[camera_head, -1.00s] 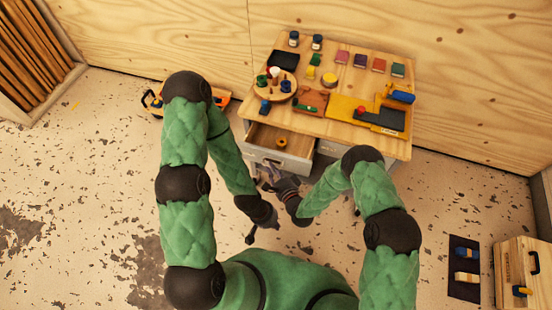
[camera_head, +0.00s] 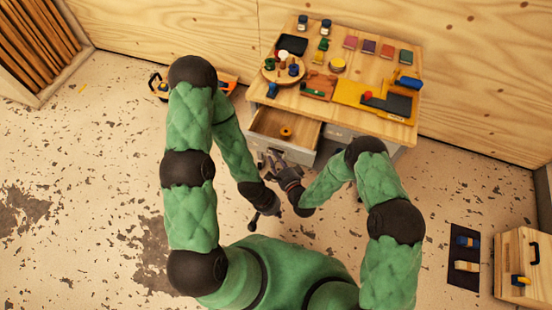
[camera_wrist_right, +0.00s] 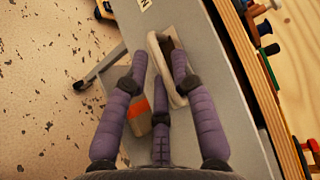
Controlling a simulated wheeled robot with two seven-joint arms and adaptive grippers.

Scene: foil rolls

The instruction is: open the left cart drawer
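The left cart drawer (camera_head: 265,153) stands pulled out from the wooden-topped cart (camera_head: 350,118), with its inside showing. A yellow-orange roll (camera_head: 286,132) lies in it. My right gripper (camera_head: 271,160) is at the drawer front. In the right wrist view, its fingers (camera_wrist_right: 160,62) are spread at the pale loop handle (camera_wrist_right: 165,42). One finger overlaps the handle opening and another lies beside the handle; firm contact cannot be told. My left gripper (camera_head: 253,224) hangs lower, over the floor and away from the drawer; its finger state is too small to tell.
The cart top holds a round wooden tray (camera_head: 270,75), a black tray (camera_head: 292,45), coloured blocks and a yellow board (camera_head: 350,93). An orange item (camera_head: 227,83) lies left of the cart. A wooden box (camera_head: 525,265) stands at lower right. Open floor surrounds my arms.

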